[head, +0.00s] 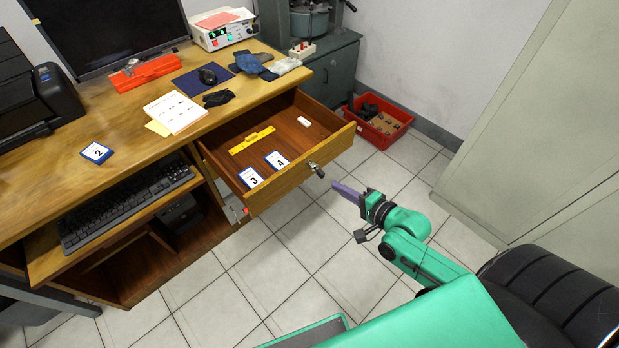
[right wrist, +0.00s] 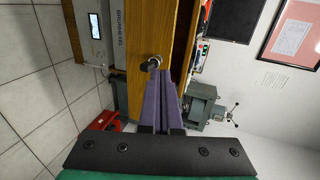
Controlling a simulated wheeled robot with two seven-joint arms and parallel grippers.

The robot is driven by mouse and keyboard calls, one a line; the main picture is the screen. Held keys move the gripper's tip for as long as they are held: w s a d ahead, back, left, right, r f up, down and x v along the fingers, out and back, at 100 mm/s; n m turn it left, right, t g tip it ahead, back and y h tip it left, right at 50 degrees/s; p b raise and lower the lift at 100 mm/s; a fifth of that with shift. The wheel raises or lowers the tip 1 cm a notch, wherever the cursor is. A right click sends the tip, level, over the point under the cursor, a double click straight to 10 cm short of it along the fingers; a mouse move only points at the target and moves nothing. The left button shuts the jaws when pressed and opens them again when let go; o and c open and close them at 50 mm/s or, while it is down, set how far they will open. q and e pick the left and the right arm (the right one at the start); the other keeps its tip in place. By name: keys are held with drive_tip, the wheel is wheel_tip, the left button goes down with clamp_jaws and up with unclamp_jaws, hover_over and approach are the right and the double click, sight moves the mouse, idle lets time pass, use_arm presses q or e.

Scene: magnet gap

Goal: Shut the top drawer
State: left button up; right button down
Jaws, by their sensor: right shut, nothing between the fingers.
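The top drawer (head: 289,184) of the wooden desk is pulled open in the head view. Inside lie a card marked 3 (head: 251,177), a card marked 4 (head: 277,160), a yellow ruler (head: 252,140) and a white eraser (head: 304,121). A dark metal knob (head: 316,169) sits on its front; the knob also shows in the right wrist view (right wrist: 152,63). My right gripper (head: 336,186), with purple fingers, is shut and empty, just in front of the knob with a small gap in the head view. My left gripper is not in view.
A red crate (head: 378,127) stands on the floor beyond the drawer. A pale cabinet (head: 540,130) is at the right and a black padded seat (head: 555,290) at the lower right. Tiled floor in front of the drawer is clear. A keyboard (head: 125,208) rests on a lower shelf.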

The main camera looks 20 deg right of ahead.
sight(302, 164)
drive_tip(key=x, duration=0.8)
drive_tip(key=b+x, duration=0.1)
drive_tip(key=x, duration=0.3)
drive_tip(key=shift+w+d+r, duration=0.15)
drive_tip(key=shift+w+r, duration=0.05)
drive_tip(key=shift+r, duration=0.05)
drive_tip(key=shift+w+a, duration=0.3)
drive_tip(key=shift+w, duration=0.1)
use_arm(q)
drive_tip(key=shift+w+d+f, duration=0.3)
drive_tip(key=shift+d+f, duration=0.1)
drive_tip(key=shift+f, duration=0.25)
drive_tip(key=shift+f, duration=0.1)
use_arm(e)
drive_tip(key=shift+w, duration=0.15)
